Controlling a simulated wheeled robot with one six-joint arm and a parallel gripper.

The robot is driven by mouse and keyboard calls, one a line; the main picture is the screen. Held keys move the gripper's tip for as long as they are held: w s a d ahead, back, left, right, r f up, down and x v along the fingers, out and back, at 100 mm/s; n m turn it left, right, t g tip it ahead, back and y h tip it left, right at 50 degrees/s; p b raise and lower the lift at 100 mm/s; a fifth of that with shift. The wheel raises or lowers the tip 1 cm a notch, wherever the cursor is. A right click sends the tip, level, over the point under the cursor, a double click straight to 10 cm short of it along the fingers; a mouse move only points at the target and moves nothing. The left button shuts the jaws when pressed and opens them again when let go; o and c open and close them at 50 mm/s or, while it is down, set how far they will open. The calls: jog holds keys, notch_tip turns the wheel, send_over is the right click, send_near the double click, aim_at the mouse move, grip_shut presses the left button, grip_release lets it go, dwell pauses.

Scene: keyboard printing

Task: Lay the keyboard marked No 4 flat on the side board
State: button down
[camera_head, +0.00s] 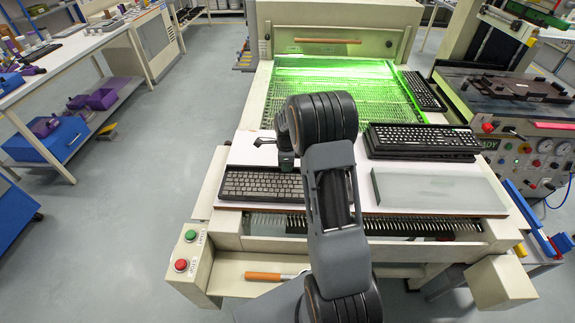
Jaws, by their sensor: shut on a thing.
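A dark grey keyboard (258,187) lies at the front left, over the pale board (243,150) across the machine's front. It looks level; whether it touches the board or hangs just above it I cannot tell. My gripper (286,163) is at its far edge, right of its middle, and is shut on it. My arm covers the area just right of the keyboard. Black keyboards lie in a stack (420,142) to the right, and another black keyboard (423,91) lies farther back. No number mark is readable on any of them.
A grey-green flat block (438,188) lies right of my arm, in front of the stack. Behind is a mesh belt (340,88) under green light. A red button (181,265) and a green button (190,235) sit at the front left. Open floor lies left.

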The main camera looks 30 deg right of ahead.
jog(key=shift+f, duration=0.3)
jog(key=c, duration=1.1)
grip_release()
jog(key=shift+r+p, duration=2.15)
jog(key=shift+r, duration=1.4)
